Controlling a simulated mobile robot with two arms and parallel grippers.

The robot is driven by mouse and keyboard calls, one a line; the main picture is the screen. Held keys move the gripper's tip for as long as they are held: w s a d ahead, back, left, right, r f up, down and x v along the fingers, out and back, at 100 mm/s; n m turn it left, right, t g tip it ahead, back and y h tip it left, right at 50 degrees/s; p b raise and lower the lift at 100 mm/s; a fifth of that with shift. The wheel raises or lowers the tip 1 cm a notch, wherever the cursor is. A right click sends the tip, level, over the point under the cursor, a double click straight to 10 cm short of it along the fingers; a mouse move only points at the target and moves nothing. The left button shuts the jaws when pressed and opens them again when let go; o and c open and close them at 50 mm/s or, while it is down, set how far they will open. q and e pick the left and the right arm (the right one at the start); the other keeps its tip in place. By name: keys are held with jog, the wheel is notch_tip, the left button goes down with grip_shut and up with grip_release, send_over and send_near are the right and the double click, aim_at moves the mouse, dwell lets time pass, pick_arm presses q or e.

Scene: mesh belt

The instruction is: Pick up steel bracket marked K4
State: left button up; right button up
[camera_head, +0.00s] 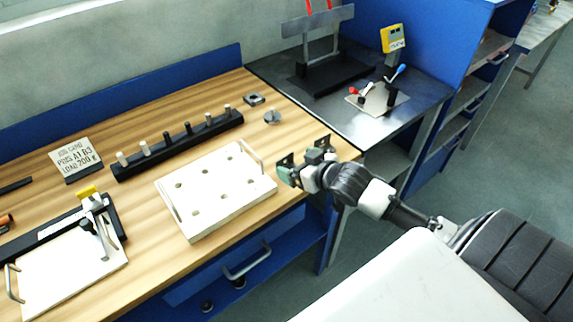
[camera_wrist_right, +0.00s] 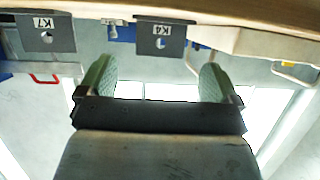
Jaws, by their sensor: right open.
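The steel bracket marked K4 (camera_wrist_right: 160,36) is a dark grey plate with a hole and a white label that appears upside down in the right wrist view. In the head view the K4 bracket (camera_head: 286,160) seems to be the left of two dark plates at the table's right corner. My right gripper (camera_head: 296,169) is beside it, open, with green-lined fingers and nothing between them. My left gripper is not in view.
A white board with holes (camera_head: 215,190) lies left of the gripper on the wooden table. A black rail with pegs (camera_head: 178,143) stands behind it. A darker side table (camera_head: 345,115) holds clamps and a stand.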

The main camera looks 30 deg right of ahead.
aim_at(285, 158)
jog(key=shift+p+x, duration=0.55)
jog(key=shift+x, duration=2.35)
jog(key=shift+r, duration=0.2)
jog(key=shift+c, duration=0.2)
jog(key=c, duration=1)
jog(key=shift+r, duration=0.15)
